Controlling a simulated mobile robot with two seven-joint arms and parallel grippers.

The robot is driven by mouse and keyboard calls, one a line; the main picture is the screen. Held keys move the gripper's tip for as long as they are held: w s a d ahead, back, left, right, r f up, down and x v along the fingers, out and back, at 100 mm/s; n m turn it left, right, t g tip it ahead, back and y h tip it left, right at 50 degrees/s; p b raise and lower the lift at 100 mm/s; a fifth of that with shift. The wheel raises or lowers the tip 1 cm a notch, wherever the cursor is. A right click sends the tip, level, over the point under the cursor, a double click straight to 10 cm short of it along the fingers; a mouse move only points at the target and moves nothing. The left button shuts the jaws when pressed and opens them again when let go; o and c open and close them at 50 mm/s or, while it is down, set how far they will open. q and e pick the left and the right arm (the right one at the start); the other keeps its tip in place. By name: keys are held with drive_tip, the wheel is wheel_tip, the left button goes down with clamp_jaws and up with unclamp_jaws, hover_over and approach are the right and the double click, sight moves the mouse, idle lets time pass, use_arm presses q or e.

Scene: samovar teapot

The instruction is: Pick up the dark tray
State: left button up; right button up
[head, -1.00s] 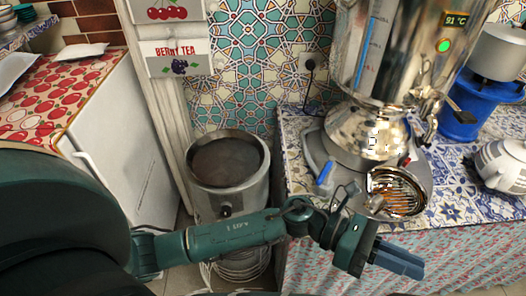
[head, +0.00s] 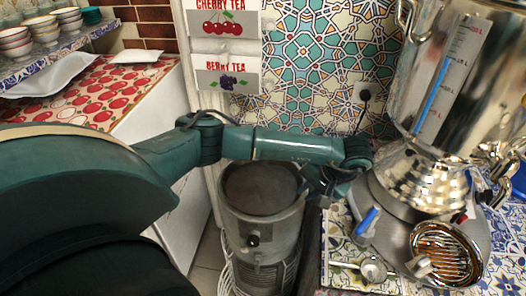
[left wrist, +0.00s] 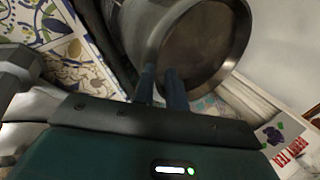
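No separate dark tray can be made out for sure. A dark round surface (head: 262,186) shows inside the rim of a grey metal drum on the floor between the white cabinet and the counter. It also shows as a brownish disc (left wrist: 205,35) in the left wrist view. My left gripper (left wrist: 162,72) has two blue fingers with a narrow gap between them. They point at the drum's rim and overlap it in the picture; I cannot tell whether they touch it. I see nothing held. In the head view the fingers are hard to make out. My right gripper is not in view.
A samovar (head: 424,173) stands on the patterned counter at right, with a strainer-like round metal piece (head: 446,252) in front. A white cabinet (head: 180,110) with a red-patterned top stands at left.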

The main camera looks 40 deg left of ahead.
sight(295, 200)
use_arm(q)
drive_tip(key=x, duration=0.2)
drive_tip(key=p+x, duration=0.1)
drive_tip(key=x, duration=0.4)
drive_tip(key=shift+w+f, duration=0.15)
drive_tip(key=shift+w, duration=0.15)
drive_tip(key=shift+c, duration=0.2)
clamp_jaws()
